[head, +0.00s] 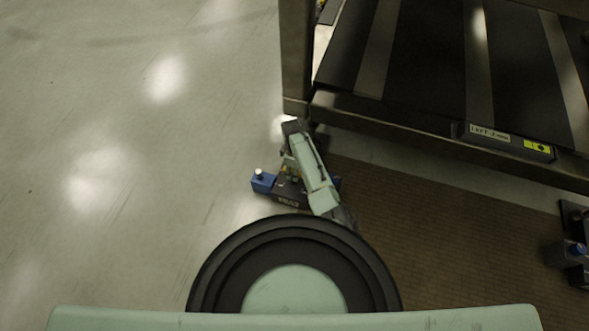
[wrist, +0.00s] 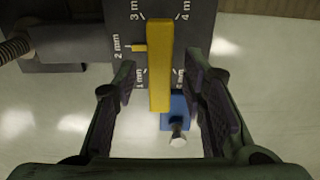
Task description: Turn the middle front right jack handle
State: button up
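The yellow jack handle (wrist: 160,65) stands upright in the wrist picture, in front of a dark dial plate (wrist: 205,20) with printed mm marks. A small yellow pointer (wrist: 138,47) is beside the 2 mm mark. My gripper (wrist: 160,82) is open, with one finger on each side of the handle; I see gaps on both sides. In the head view the jack, with its blue end block (head: 263,183), sits on the floor below the frame corner, partly hidden by my arm.
A blue block (wrist: 179,108) with a silver knob (wrist: 178,138) lies below the handle. A grey box with a hose (wrist: 15,45) is at the left. The dark turret frame (head: 400,120) fills the upper right, and another jack (head: 572,250) stands at the right edge. The left floor is clear.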

jog(key=shift+c, duration=0.4)
grip_shut()
